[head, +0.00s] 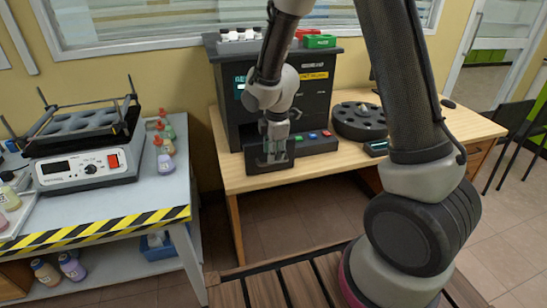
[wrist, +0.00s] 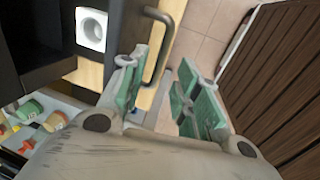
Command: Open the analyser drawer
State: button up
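The dark analyser (head: 322,92) stands on the wooden desk against the wall. Its drawer (head: 254,160) sticks out at the lower front left. In the wrist view the drawer interior shows a white square holder (wrist: 92,29) with a round hole, and a dark bar handle (wrist: 164,48) on its front. My gripper (head: 275,146) is at the drawer front, pointing down. In the wrist view its green-padded fingers (wrist: 158,88) are apart, with nothing clasped between them. The handle's near end is beside the left fingertip; I cannot tell whether they touch.
A blue-grey bench (head: 110,207) with a shaker (head: 85,150) and several bottles stands at left. A round dark carousel (head: 360,120) sits right of the analyser. A red button and other buttons are beside the drawer. Floor shows between bench and desk.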

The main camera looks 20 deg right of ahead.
notch_tip(320, 180, up, 8)
jog(key=s, duration=0.1)
jog(key=shift+s, duration=0.35)
jog(key=shift+r, duration=0.1)
jog(key=s+d+r+m, duration=0.5)
jog(key=s+m, duration=0.1)
jog(key=s, duration=0.2)
jog(key=s+d+r+m+t, duration=0.1)
jog(key=s+d+r+m, duration=0.4)
jog(key=s, duration=0.3)
jog(key=s+d+r+m+t, duration=0.1)
jog(key=s+d+r+m, duration=0.4)
jog(key=s+r+m, duration=0.1)
jog(key=shift+s+d+r+m, duration=0.15)
jog(key=shift+s+m, duration=0.35)
jog(key=shift+s, duration=0.7)
